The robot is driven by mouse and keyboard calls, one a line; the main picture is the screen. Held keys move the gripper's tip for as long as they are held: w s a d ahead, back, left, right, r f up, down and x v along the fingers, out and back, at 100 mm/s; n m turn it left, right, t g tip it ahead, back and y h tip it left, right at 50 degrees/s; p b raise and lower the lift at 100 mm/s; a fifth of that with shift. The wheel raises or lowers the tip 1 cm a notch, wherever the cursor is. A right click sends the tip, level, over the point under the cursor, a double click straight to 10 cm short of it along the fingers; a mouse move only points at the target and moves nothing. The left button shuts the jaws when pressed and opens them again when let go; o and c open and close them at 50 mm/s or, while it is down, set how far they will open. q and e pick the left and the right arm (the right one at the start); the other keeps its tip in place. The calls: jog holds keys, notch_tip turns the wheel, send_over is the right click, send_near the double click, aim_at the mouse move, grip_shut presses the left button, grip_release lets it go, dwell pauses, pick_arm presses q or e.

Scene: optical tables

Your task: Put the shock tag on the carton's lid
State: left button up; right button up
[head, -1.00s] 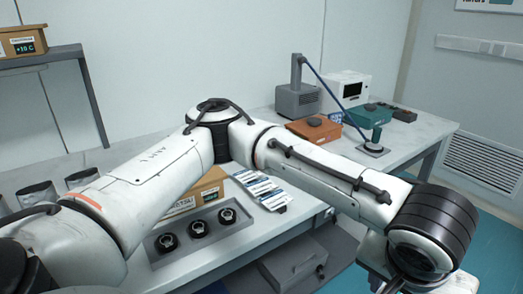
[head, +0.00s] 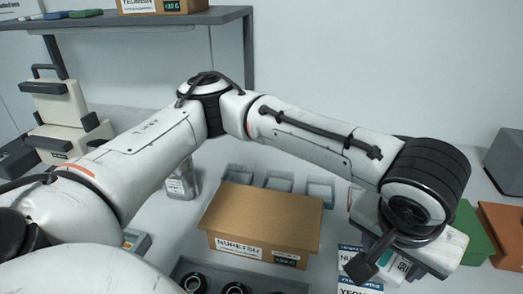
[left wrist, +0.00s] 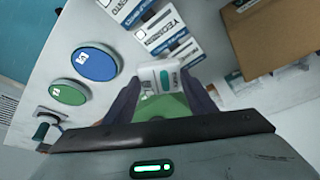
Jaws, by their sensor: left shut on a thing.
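The shock tag (left wrist: 160,76) is a small white piece with a teal mark, held between the dark fingers of my left gripper (left wrist: 160,92) in the left wrist view. My left gripper (head: 372,260) also shows in the head view, right of the carton and above printed sheets; the tag is hard to make out there. The carton (head: 262,215) is a brown closed box with a white NURETSU label on its front, in the middle of the bench. Its flat lid looks bare. What seems to be its corner shows in the left wrist view (left wrist: 270,35). My right gripper is out of view.
Printed sheets (head: 350,258) lie right of the carton. A grey tray with black round parts (head: 235,288) is in front of it, and grey bins (head: 280,180) stand behind. A green box (head: 470,235) and an orange box (head: 503,230) are at the right. A shelf (head: 130,20) overhangs the back left.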

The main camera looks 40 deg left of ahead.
pick_arm(q)
jog(key=a+r, duration=0.4)
jog(key=a, duration=0.2)
notch_tip(320, 180, up, 5)
jog(key=n+p, duration=0.1)
jog(key=n, duration=0.1)
send_over(295, 217)
jog(key=s, duration=0.1)
jog(key=shift+y, duration=0.3)
jog(key=f, duration=0.1)
jog(key=f+b, duration=0.1)
jog(key=f, duration=0.3)
jog(key=shift+s+f+b, duration=0.1)
jog(key=shift+s+b, duration=0.15)
jog(key=shift+b, duration=0.1)
jog(key=shift+d+f+b, duration=0.1)
jog(key=shift+f+b, duration=0.35)
jog(key=shift+f, duration=1.95)
jog(key=o, duration=0.6)
jog(key=shift+f, duration=0.1)
jog(key=o, duration=0.5)
jog(key=shift+c, duration=0.2)
